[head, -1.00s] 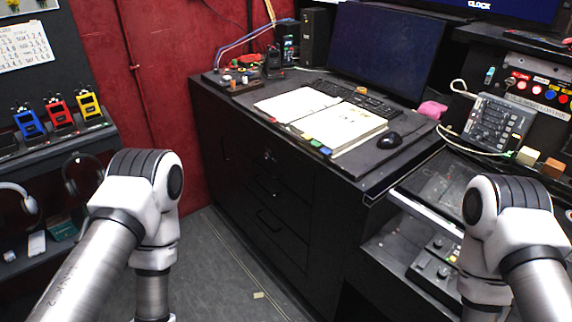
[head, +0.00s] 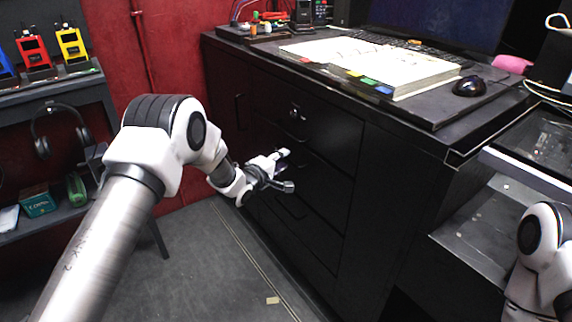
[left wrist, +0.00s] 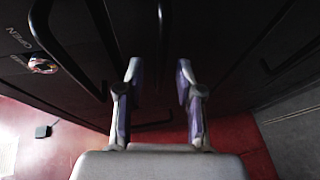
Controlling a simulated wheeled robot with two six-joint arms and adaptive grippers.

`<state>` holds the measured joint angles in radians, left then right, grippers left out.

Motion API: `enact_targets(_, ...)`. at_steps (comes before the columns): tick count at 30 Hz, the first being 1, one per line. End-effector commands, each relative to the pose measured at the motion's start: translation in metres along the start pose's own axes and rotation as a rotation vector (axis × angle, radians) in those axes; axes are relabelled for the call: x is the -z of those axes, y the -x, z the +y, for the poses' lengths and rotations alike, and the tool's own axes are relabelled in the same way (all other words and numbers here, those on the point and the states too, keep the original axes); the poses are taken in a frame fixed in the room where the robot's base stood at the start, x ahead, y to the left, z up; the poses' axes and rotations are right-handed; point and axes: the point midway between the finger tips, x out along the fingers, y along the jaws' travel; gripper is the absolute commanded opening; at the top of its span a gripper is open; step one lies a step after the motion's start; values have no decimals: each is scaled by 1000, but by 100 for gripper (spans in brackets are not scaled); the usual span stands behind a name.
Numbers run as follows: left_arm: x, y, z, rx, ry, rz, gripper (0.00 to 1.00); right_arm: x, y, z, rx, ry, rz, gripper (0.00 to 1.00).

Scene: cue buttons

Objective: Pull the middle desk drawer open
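The black desk's drawer stack has a middle drawer (head: 318,178) whose front looks flush and closed. Its dark handle (left wrist: 163,40) shows as a bar between and beyond my fingers in the left wrist view. My left gripper (head: 286,170) is at the middle drawer front, with its fingers apart; in the left wrist view the open gripper (left wrist: 158,80) straddles the handle's line. I cannot tell whether it touches. The gripper hides most of this handle in the head view. My right gripper is out of view.
The top drawer has a round lock (head: 295,113); the bottom drawer handle (head: 290,208) is below my gripper. A book (head: 375,62) and mouse (head: 469,87) lie on the desktop. A shelf with headphones (head: 45,120) stands left.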

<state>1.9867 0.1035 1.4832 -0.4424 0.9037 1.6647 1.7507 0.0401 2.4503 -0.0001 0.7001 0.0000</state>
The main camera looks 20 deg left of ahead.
Motion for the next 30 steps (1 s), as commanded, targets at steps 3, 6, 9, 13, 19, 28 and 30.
enact_targets(3, 0, -19, -3, -1, -1, 0, 36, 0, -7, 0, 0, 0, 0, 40)
enact_targets(6, 0, -27, -2, 0, 0, 0, 36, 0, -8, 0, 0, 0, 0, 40)
enact_targets(9, 0, -29, -1, 2, 0, 1, 36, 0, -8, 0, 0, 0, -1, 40)
enact_targets(13, 0, -28, -1, 2, 0, 1, 36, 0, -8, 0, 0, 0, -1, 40)
enact_targets(19, 0, -28, -1, 2, 0, 1, 0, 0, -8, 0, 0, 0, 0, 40)
enact_targets(28, 1, -25, -1, 3, 1, 1, 0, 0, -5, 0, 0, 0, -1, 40)
enact_targets(30, 3, -21, -2, 5, 2, 2, 0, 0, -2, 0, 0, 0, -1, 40)
